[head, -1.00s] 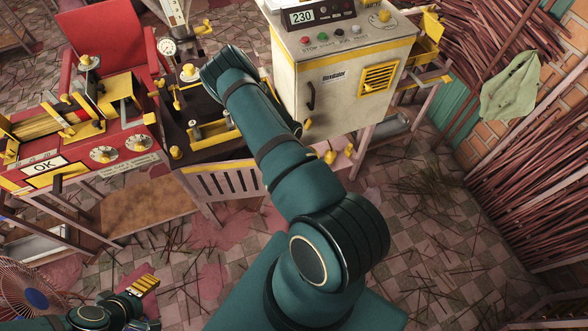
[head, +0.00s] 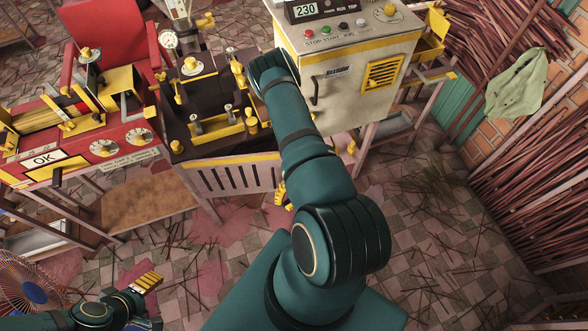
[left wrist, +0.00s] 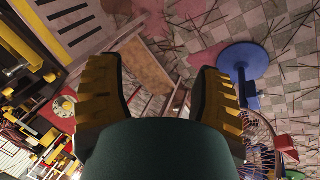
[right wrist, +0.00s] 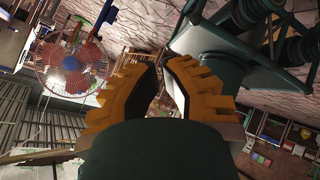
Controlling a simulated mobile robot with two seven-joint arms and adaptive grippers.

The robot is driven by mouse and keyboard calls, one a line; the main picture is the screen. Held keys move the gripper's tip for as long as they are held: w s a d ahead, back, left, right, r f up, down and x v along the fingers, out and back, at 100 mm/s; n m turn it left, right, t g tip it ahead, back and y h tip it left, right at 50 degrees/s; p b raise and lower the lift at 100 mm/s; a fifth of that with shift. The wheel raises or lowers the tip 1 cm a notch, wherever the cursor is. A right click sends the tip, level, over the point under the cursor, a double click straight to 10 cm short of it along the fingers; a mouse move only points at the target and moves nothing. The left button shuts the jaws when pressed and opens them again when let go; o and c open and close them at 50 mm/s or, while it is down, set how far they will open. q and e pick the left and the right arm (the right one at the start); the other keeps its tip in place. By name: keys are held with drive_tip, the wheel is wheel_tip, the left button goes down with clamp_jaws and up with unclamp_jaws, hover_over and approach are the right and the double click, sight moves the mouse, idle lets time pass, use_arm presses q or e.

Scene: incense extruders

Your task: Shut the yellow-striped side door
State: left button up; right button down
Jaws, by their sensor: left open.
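A cream cabinet (head: 345,110) has a flat front with a dark handle (head: 315,90), a yellow vent and a yellow stripe along its top. A pale slatted panel (head: 215,182) with a yellow top edge is below the dark machine. I cannot tell which is the side door; the cabinet front looks flush. My right arm covers the cabinet's left edge.
A dark machine table (head: 190,110) with yellow clamps adjoins the cabinet. A red bench with an OK sign (head: 45,160) is at left. A fan (head: 30,285) stands near my left gripper. Stick bundles (head: 540,200) line the right. The tiled floor between has open room.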

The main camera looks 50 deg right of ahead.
drive_tip(key=w+a+f+m+t+h+b, duration=0.2)
drive_tip(key=a+f+m+t+b, duration=0.3)
drive_tip(key=t, duration=0.8)
drive_tip(key=s+d+f+m+g+h+b, duration=0.15)
drive_tip(key=d+m+h, duration=0.35)
drive_tip(key=h, duration=0.6)
drive_tip(key=s+d+m+g+h, duration=0.1)
drive_tip(key=s+d+m+h, duration=0.2)
drive_tip(key=d+m+h, duration=0.5)
drive_tip(key=w+d+n+h+b, duration=0.2)
drive_tip(key=w+d+b, duration=0.1)
drive_tip(key=w+d, duration=0.4)
drive_tip(key=shift+w+d, duration=0.25)
drive_tip(key=shift+w, duration=0.85)
drive_tip(key=shift+n, duration=0.3)
